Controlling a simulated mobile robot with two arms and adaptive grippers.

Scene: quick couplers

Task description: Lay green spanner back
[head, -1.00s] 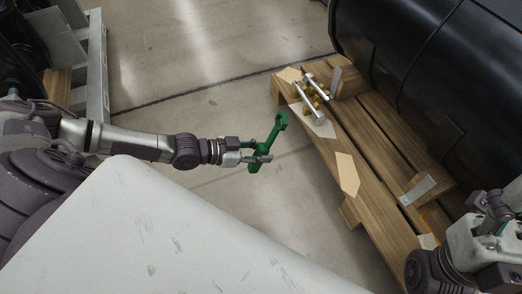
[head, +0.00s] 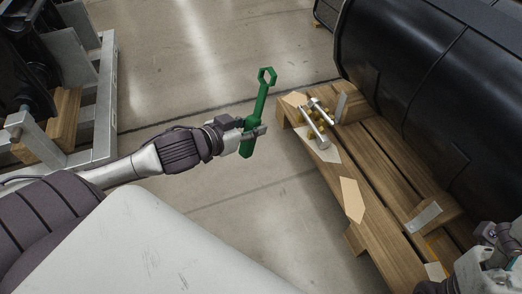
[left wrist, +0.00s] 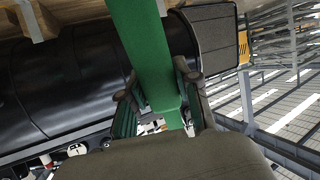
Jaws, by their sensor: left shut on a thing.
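The green spanner (head: 260,105) is held by my left gripper (head: 252,137) over the floor, left of the wooden pallet. Its ring end points up and away in the head view, and the gripper is shut on its lower part. In the left wrist view the green spanner (left wrist: 145,50) runs between the fingers of my left gripper (left wrist: 160,105), and its ends are cut off or hidden. My right arm shows at the lower right of the head view; its fingertips cannot be made out.
The wooden pallet (head: 385,200) carries metal couplers with brass parts (head: 316,122) at its far left end and pale tan patches (head: 351,200). A large black tank (head: 430,80) lies along its right. A pale grey surface (head: 140,235) fills the lower left. Bare floor lies between.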

